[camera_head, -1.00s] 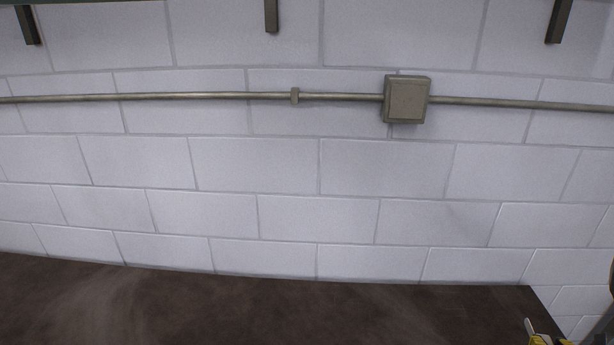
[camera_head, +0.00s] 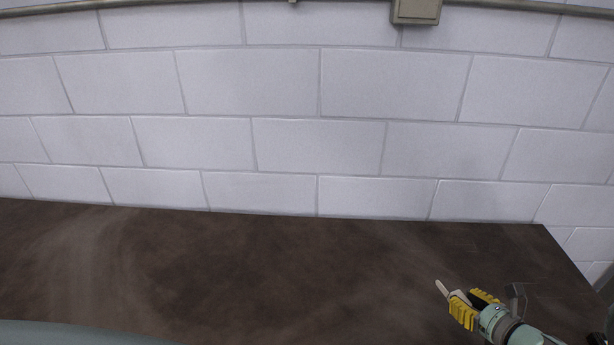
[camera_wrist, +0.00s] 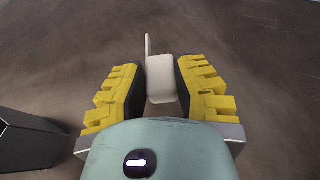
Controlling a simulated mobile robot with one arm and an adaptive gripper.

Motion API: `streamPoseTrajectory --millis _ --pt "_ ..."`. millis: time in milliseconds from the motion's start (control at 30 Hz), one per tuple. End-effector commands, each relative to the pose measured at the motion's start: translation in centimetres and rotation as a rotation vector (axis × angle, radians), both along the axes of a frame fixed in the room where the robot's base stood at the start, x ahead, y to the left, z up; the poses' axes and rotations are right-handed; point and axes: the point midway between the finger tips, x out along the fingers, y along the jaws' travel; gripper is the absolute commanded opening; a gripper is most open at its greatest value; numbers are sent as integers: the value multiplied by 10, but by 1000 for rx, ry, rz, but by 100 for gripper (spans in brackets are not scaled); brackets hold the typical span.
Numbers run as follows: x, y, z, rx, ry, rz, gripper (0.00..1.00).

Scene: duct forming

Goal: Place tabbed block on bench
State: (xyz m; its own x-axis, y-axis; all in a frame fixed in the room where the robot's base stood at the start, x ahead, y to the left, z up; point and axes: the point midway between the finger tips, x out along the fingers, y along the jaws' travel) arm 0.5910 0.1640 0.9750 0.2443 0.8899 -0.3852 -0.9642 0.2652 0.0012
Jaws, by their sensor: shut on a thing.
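My gripper (camera_head: 468,303) is at the lower right in the head view, over the right part of the brown bench (camera_head: 260,265). Its yellow-padded fingers are shut on a small pale tabbed block. In the wrist view the block (camera_wrist: 161,79) sits between the fingers of my gripper (camera_wrist: 160,85), with a thin tab sticking up at its left side. In the head view only the block's pale tip (camera_head: 442,288) shows past the fingers. The fingers hide the rest. How high the block is above the bench I cannot tell.
A dark grey angular object (camera_wrist: 28,140) is at the lower left in the wrist view. A white block wall (camera_head: 300,120) runs along the bench's back, with a junction box (camera_head: 416,11) on it. The bench's left and middle are clear.

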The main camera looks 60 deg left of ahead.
Motion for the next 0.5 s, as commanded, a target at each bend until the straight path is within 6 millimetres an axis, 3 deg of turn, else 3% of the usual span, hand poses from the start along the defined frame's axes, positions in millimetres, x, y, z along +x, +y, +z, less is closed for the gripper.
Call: streamPoseTrajectory --millis 167,500 --pt "0 1 -7 1 -1 1 0" --pt "-1 2 -59 0 1 4 0"
